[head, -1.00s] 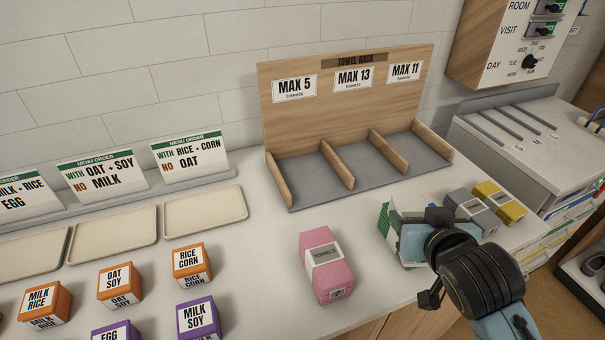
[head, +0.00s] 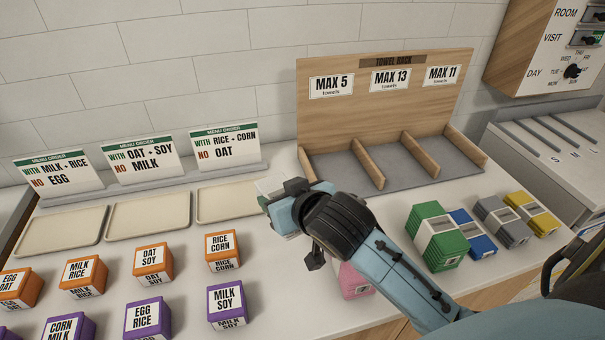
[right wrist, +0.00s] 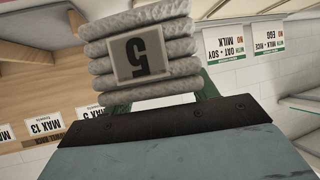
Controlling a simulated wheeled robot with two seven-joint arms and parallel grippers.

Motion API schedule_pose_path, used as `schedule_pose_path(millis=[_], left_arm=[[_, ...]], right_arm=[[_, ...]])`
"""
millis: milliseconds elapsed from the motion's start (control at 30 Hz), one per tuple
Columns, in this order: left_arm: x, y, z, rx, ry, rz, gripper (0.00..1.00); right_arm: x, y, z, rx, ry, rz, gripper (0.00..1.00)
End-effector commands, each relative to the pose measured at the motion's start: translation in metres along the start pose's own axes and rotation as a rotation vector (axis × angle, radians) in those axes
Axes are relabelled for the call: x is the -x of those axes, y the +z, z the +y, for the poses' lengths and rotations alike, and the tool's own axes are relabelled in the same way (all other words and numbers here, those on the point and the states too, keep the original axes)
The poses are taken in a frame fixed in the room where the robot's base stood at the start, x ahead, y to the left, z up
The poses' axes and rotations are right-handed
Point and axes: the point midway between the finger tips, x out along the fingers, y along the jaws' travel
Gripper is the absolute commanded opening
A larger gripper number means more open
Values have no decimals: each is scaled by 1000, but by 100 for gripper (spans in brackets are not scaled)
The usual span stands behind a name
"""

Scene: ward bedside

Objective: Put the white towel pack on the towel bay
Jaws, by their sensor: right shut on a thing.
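The white towel pack (right wrist: 140,55) is a stack of pale folded towels with a label reading 5. It fills the top of the right wrist view, held in my right gripper (head: 275,193). In the head view the gripper hides most of the pack. The rack has three grey-floored bays parted by wooden dividers, signed MAX 5, MAX 13 and MAX 11. The MAX 5 bay (head: 335,166) looks empty, as do the others. My left gripper is out of view.
A pink pack (head: 355,284) lies partly behind my right arm. Green (head: 436,236), blue (head: 474,236), grey (head: 503,220) and yellow (head: 533,212) packs stand at right. Cream trays (head: 148,222), orange and purple boxes and menu signs (head: 139,165) occupy the left.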

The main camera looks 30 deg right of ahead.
Motion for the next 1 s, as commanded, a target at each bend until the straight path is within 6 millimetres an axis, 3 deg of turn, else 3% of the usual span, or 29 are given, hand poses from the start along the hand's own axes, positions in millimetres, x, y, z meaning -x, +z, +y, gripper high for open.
schedule_pose_path(millis=[167,300,500,667,1000], left_arm=[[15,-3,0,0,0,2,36],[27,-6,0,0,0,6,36],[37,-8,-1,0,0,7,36],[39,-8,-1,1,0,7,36],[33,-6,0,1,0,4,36]], right_arm=[[-38,-13,58,-25,64,-1,32],[-67,-31,125,-64,132,2,32],[-86,-54,205,-116,219,3,32],[-90,-58,233,-137,251,1,32],[-117,-9,236,-139,255,0,32]])
